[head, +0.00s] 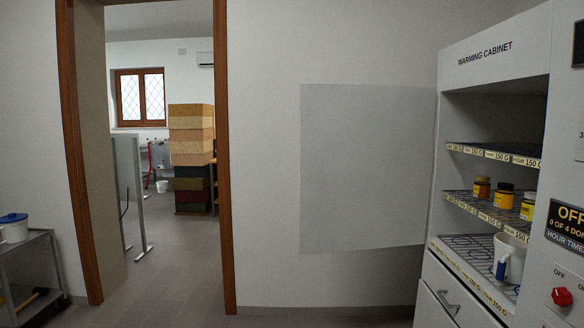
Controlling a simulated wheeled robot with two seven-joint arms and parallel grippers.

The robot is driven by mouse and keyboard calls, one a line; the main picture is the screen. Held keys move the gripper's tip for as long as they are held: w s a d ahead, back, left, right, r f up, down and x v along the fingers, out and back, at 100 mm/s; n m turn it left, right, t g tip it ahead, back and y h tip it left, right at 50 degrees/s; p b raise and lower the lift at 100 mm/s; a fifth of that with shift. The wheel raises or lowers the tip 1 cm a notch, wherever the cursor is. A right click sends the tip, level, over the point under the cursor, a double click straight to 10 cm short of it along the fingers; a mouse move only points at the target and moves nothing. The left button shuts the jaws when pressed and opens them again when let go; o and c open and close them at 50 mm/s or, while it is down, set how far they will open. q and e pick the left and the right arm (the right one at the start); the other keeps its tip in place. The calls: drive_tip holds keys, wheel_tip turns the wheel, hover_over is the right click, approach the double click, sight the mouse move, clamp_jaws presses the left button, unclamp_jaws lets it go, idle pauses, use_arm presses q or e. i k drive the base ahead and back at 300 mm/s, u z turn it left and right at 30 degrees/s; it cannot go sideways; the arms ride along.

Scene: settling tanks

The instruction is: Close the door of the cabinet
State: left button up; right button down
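The warming cabinet (487,48) stands at the right, cut off by the picture's edge. Its front is open and its shelves show. A pale, flat, see-through-looking panel (365,165) reaches left from the cabinet's left front edge, in front of the white wall. It looks like the cabinet's door, swung wide open. I see no handle on it. Neither of my grippers is in view.
Several jars (504,196) with dark or yellow lids stand on the middle shelf, and a white container (511,258) on the lowest one. A doorway frame (224,150) is left of the panel. A grey cart (35,262) stands far left. The floor (165,275) between is clear.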

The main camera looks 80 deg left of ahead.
sight(366, 151)
drive_tip(key=u, duration=2.95)
drive_tip(key=i, duration=5)
drive_tip(key=z, duration=3.5)
drive_tip(key=i, duration=0.55)
drive_tip(key=u, duration=0.05)
drive_tip(key=k, duration=0.5)
drive_tip(key=u, duration=0.25)
